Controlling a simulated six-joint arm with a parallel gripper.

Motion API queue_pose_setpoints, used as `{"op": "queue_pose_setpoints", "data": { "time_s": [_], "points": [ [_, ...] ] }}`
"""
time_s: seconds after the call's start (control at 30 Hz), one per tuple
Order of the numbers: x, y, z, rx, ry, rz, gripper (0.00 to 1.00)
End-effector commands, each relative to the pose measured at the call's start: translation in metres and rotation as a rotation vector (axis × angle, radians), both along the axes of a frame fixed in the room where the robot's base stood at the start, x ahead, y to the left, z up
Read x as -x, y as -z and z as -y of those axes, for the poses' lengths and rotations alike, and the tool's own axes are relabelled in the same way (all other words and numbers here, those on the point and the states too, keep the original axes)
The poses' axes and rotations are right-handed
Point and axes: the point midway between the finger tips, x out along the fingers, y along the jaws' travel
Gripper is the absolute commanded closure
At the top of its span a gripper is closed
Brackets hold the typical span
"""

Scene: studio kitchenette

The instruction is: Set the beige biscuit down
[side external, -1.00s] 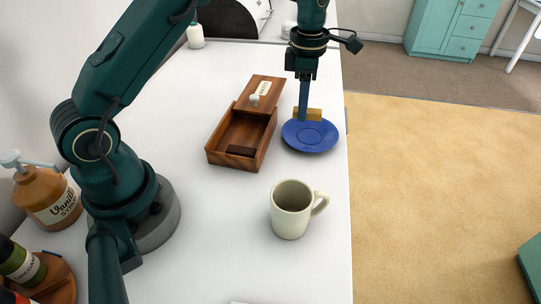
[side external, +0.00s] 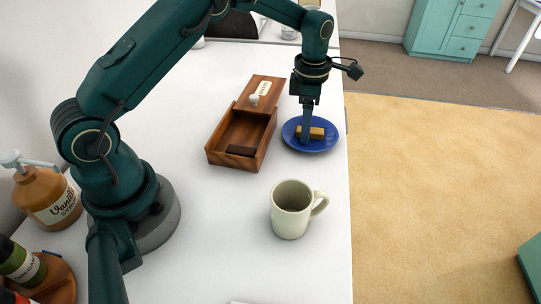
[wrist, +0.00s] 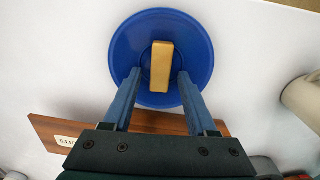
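The beige biscuit (side external: 316,132) lies on the blue saucer (side external: 325,148), near its middle. In the wrist view the biscuit (wrist: 161,66) also lies across the centre of the saucer (wrist: 125,45). My gripper (side external: 305,141) is low over the saucer, with its fingers down beside the biscuit. In the wrist view my gripper (wrist: 160,74) has its two blue fingers apart, one on each side of the biscuit, with a gap on both sides. The fingers hide part of the saucer's near rim.
A wooden box (side external: 215,152) with its lid (side external: 270,84) slid back stands left of the saucer. A cream mug (side external: 291,210) stands in front. A syrup bottle (side external: 52,200) is at the far left. The table's right edge runs close past the saucer.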

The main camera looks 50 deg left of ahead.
Motion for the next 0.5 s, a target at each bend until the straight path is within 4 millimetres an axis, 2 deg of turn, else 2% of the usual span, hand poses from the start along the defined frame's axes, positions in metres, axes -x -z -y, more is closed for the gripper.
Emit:
{"op": "queue_pose_setpoints", "data": {
  "time_s": [0.3, 0.37, 0.5],
  "points": [
    [0.0, -0.003, 0.0, 0.0, 0.0, 0.001, 0.42],
    [-0.001, -0.009, 0.0, 0.0, 0.0, 0.003, 0.42],
    [-0.001, -0.031, 0.0, 0.0, 0.0, 0.007, 0.42]
  ]
}}
